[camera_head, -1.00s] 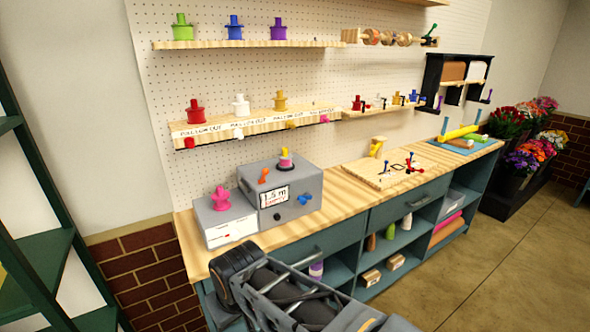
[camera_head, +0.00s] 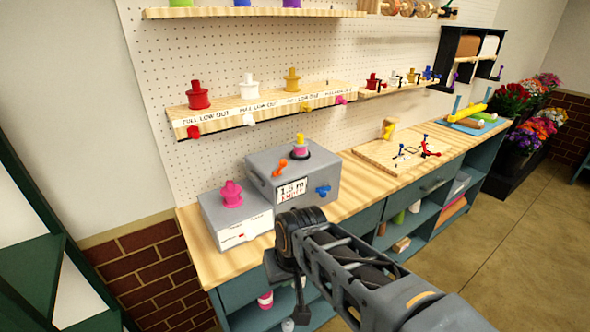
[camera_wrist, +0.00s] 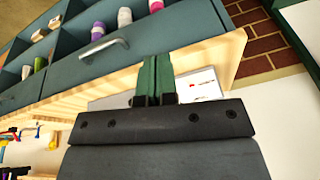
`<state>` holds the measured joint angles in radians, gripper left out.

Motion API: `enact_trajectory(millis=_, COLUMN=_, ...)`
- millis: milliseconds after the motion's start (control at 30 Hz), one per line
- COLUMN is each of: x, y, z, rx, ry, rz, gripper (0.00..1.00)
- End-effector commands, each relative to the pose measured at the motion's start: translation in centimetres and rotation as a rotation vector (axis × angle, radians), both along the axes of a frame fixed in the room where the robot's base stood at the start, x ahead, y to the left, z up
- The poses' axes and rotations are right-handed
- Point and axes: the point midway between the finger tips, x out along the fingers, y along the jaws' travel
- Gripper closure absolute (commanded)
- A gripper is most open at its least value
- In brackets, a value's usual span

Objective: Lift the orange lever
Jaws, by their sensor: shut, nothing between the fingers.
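The orange lever (camera_head: 280,167) is a small handle on the front left of the larger grey box (camera_head: 322,172), tilted up to the right. The box has a "1.5 m" label (camera_head: 291,190) and a blue knob (camera_head: 322,190). A pink and yellow stacked knob (camera_head: 301,146) stands on its top. In the wrist view my gripper (camera_wrist: 155,60) has its green fingers together, with nothing between them. They lie over the bench edge, before a grey box with a white label (camera_wrist: 205,84). The lever cannot be made out there. My fingertips are not clear in the head view.
A smaller grey box (camera_head: 225,218) with a pink knob (camera_head: 231,193) stands left of the larger one. Above is a shelf (camera_head: 260,106) with coloured knobs. A wooden board (camera_head: 375,152) lies to the right on the bench. Drawers with a metal handle (camera_wrist: 104,49) sit below.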

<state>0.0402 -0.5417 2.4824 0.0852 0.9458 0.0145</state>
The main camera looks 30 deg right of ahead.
Motion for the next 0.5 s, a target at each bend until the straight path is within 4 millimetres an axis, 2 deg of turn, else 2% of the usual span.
enact_trajectory(millis=167, x=1.2, y=0.0, z=-1.3, rx=0.372, ry=0.264, rz=-0.397, gripper=1.00)
enact_trajectory(millis=300, x=4.7, y=-0.8, z=-0.3, rx=0.825, ry=0.481, rz=-0.751, gripper=1.00)
enact_trajectory(millis=367, x=6.6, y=-2.1, z=0.7, rx=1.032, ry=0.550, rz=-0.871, gripper=1.00)
enact_trajectory(millis=467, x=9.5, y=-5.8, z=2.4, rx=1.369, ry=0.624, rz=-1.014, gripper=1.00)
enact_trajectory(millis=500, x=10.4, y=-7.6, z=3.0, rx=1.497, ry=0.640, rz=-1.050, gripper=1.00)
